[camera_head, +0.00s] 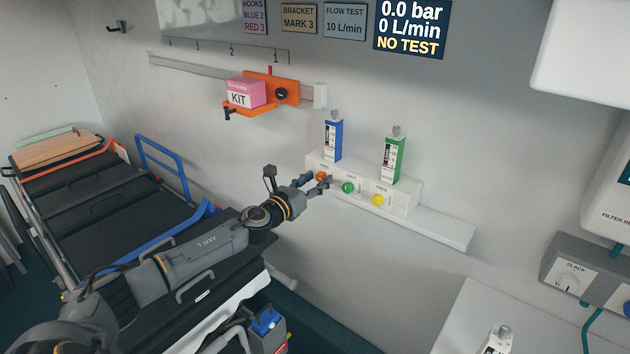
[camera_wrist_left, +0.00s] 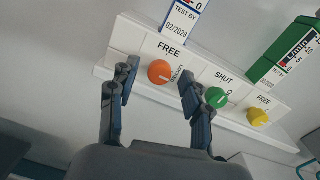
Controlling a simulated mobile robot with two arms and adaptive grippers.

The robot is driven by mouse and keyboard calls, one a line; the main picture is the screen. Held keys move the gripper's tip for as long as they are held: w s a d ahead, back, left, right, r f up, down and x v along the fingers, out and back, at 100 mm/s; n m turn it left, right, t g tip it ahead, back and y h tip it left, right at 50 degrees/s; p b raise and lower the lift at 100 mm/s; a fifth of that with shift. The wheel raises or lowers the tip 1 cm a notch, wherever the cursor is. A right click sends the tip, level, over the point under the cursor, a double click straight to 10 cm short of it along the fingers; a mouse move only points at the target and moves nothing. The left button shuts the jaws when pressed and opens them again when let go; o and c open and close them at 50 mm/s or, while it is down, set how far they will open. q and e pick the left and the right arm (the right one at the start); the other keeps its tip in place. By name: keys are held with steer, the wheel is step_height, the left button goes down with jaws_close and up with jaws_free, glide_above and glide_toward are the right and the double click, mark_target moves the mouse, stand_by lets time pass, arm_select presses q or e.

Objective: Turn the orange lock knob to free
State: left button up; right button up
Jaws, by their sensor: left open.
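The orange lock knob (camera_wrist_left: 160,72) sits on a white wall panel (camera_wrist_left: 133,39) under the label FREE. A sideways label, partly hidden by a finger, is at its right. A pale mark on the knob seems to point right towards that label. In the head view the knob (camera_head: 321,176) is small beside my fingertips. My left gripper (camera_wrist_left: 158,78) is open, with one finger on each side of the knob. In the head view it (camera_head: 322,182) is close in front of the panel. I cannot tell whether the fingers touch the knob. My right gripper is not in view.
A green knob (camera_wrist_left: 216,97) is close to the right finger, and a yellow knob (camera_wrist_left: 258,117) is further right. Blue (camera_head: 333,140) and green (camera_head: 394,160) units stand above the panel. An orange bracket (camera_head: 286,90) holds a pink kit box (camera_head: 246,92). A stretcher (camera_head: 110,190) is at left.

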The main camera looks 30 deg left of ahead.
arm_select(q)
steer(key=shift+c, duration=0.2)
jaws_close()
